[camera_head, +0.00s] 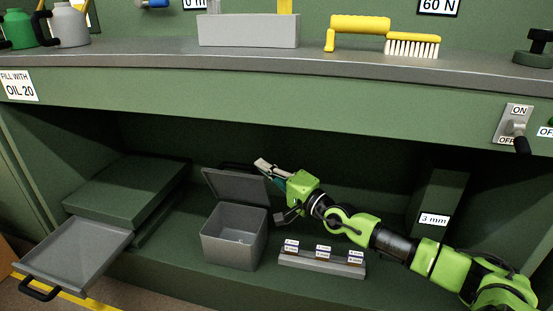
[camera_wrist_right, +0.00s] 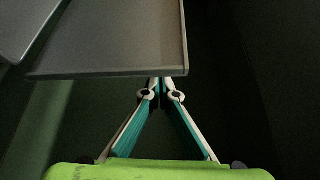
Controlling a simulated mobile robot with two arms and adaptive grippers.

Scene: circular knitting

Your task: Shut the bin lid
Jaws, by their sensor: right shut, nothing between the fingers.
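The grey bin (camera_head: 229,251) stands on the floor of the dark recess under the bench. Its lid (camera_head: 235,187) is open and tilted up at the back, so the inside of the bin shows. My right gripper (camera_head: 262,164) is shut and empty at the upper right corner of the lid. In the right wrist view, my right gripper's fingertips (camera_wrist_right: 162,84) meet at the edge of a grey panel, which looks like the lid (camera_wrist_right: 115,40). I cannot tell whether they touch it. My left gripper is not in view.
A low labelled rack (camera_head: 322,263) stands right of the bin, below my right arm. A grey tray with a black handle (camera_head: 75,255) sticks out at the left. The bench edge (camera_head: 300,107) overhangs the recess. A green post labelled 3 mm (camera_head: 440,195) stands at the right.

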